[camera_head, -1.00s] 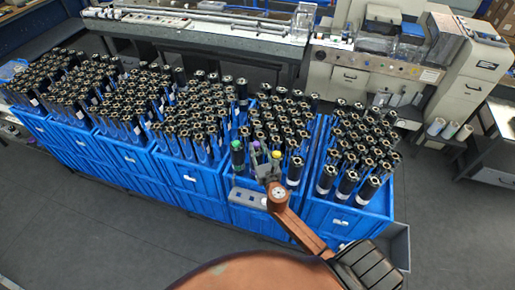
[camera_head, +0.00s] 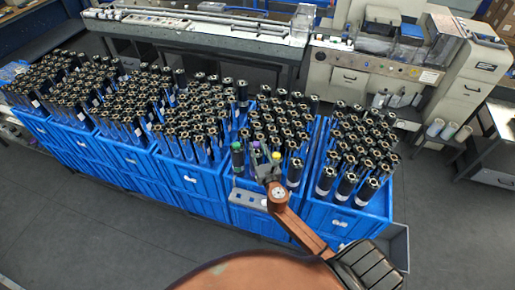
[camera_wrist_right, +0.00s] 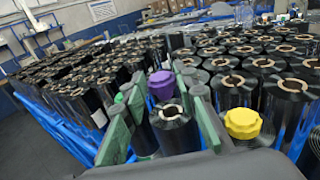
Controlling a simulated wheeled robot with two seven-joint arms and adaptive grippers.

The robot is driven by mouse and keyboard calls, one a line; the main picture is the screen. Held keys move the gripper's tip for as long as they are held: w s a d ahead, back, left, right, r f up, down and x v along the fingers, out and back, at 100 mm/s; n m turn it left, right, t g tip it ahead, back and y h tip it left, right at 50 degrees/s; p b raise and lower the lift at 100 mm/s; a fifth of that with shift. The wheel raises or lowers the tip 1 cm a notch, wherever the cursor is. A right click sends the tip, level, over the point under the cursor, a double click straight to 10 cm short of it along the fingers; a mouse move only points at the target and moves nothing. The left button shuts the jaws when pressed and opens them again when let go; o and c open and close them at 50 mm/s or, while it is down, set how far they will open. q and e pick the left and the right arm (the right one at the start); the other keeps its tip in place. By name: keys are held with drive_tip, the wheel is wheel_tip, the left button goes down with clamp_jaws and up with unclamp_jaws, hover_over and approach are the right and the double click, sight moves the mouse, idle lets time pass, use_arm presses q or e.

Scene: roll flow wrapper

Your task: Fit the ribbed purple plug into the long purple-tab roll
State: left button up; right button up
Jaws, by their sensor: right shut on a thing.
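The purple plug (camera_wrist_right: 162,84) shows between the far ends of my right gripper's green-padded fingers (camera_wrist_right: 161,90) in the right wrist view. The right gripper is shut on it. In the head view, the purple plug (camera_head: 256,145) is small, just beyond the right gripper (camera_head: 262,163), over the front of a blue crate of rolls. A black roll (camera_wrist_right: 174,130) with an open core shows close to the plug, between the fingers; I cannot tell whether plug and roll touch. No purple tab can be made out on any roll. My left gripper is not in view.
A yellow plug (camera_wrist_right: 242,122) tops a roll right of the fingers. A green plug (camera_head: 236,146) tops another roll at left. Blue crates (camera_head: 190,178) packed with black rolls stand in a row. A grey slotted holder (camera_head: 247,199) sits at the crate's front. Machines stand behind.

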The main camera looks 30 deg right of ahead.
idle(0.4)
drive_tip(key=o, duration=0.5)
drive_tip(key=shift+p+v, duration=0.35)
drive_tip(key=shift+v, duration=5.2)
